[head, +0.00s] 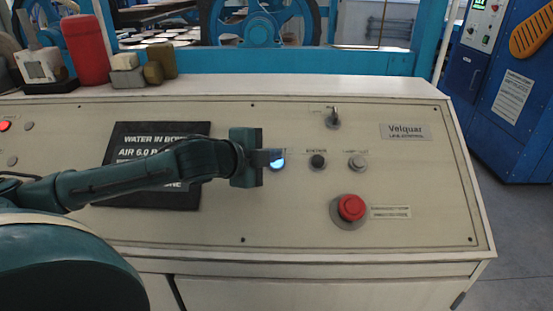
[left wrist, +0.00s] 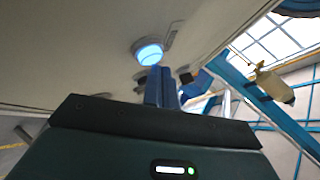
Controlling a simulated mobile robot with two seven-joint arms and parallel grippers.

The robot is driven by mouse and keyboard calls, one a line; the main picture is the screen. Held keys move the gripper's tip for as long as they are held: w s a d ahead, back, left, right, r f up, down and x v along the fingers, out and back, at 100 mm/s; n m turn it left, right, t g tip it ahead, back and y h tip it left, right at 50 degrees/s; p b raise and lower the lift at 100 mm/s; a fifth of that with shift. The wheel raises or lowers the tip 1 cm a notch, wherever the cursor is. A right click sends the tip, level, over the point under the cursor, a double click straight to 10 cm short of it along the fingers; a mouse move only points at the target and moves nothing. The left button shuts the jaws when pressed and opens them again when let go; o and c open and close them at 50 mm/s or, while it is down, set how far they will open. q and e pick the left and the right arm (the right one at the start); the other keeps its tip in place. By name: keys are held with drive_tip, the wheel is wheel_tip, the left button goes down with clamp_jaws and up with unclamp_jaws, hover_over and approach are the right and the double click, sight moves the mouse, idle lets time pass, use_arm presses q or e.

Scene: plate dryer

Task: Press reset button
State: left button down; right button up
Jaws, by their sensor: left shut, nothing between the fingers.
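A round button glowing blue (head: 278,160) sits on the beige sloped control panel (head: 290,220), in the row with a black button (head: 317,161) and a grey button (head: 358,162). The labels are too small to read. My left gripper (head: 276,157) is shut and empty, its fingertips at the blue button and partly covering it in the head view. In the left wrist view the closed fingers (left wrist: 160,72) point at the glowing button (left wrist: 149,53), very close to its rim; I cannot tell whether they touch. My right gripper is not in view.
A red emergency knob (head: 351,207) stands out at the lower right of the panel, and a key switch (head: 333,119) above the row. A black sign (head: 153,190) lies behind my left arm. A red cylinder (head: 86,50) and small blocks stand on the top ledge.

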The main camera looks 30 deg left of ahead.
use_arm(q)
drive_tip(key=shift+w+a+f, duration=0.1)
drive_tip(key=shift+w+f, duration=0.1)
drive_tip(key=shift+f, duration=0.25)
idle(0.8)
drive_tip(key=shift+r, duration=0.1)
drive_tip(key=shift+s+d+r+p, duration=0.2)
drive_tip(key=shift+s+r+p, duration=0.15)
drive_tip(key=shift+r+p, duration=0.35)
drive_tip(key=shift+s+d+r+p, duration=0.15)
drive_tip(key=shift+s+r+p, duration=0.1)
drive_tip(key=shift+r+p, duration=0.3)
drive_tip(key=r, duration=0.1)
drive_tip(key=s+r+p, duration=0.1)
drive_tip(key=d+r+p, duration=0.1)
drive_tip(key=shift+s+r, duration=0.1)
drive_tip(key=shift+s, duration=0.25)
idle(0.4)
